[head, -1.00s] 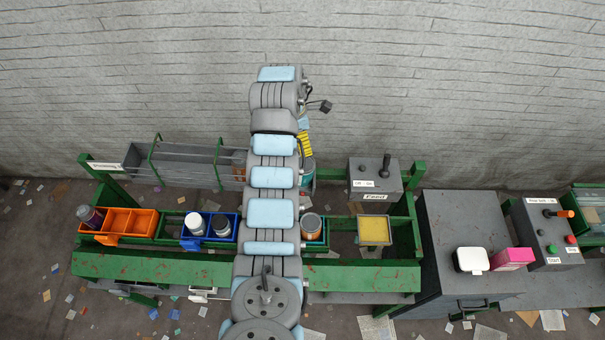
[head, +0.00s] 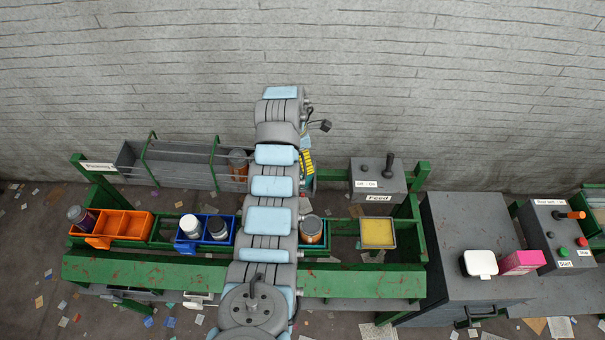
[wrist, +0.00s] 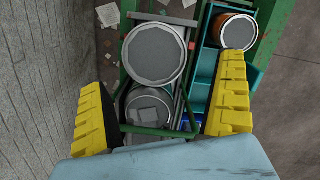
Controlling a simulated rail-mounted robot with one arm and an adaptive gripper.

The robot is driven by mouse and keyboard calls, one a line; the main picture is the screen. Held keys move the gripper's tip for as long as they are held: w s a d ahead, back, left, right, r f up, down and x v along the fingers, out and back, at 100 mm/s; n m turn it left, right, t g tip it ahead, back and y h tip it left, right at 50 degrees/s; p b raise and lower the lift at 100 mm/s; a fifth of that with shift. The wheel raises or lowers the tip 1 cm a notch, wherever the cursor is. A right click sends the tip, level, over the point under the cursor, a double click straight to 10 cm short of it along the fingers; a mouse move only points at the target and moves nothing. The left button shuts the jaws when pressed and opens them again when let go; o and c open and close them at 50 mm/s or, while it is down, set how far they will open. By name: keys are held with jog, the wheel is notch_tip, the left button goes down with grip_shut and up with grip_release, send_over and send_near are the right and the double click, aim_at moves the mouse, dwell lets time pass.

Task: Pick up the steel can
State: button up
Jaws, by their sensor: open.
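In the wrist view my gripper (wrist: 165,100) is open, with its yellow fingers wide apart and nothing held. A round grey metal can lid (wrist: 155,55) lies just ahead of the space between the fingers. A second grey-lidded can (wrist: 148,106) stands lower, between the fingers and behind a green bar. I cannot tell from the lids which one is the steel can. My arm hides most of my gripper there; a yellow finger part (head: 307,161) shows.
A teal bin (wrist: 209,58) holds an orange-banded can (wrist: 238,30). A blue bin (head: 207,248) holds a white can and a dark can. An orange bin (head: 124,224) holds a dark can. Green rails border the chute (head: 180,167); the wall is close behind.

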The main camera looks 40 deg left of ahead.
jog(key=shift+w+f, duration=0.1)
jog(key=shift+f, duration=0.85)
jog(key=shift+w+f+p, duration=0.2)
jog(key=shift+f+p, duration=0.05)
jog(key=shift+f, duration=0.3)
jog(key=shift+w+f+p, duration=0.15)
jog(key=shift+f+p, duration=0.05)
jog(key=shift+f, duration=0.3)
jog(key=shift+w+f, duration=0.2)
jog(key=shift+f, duration=1.35)
jog(key=c, duration=1.1)
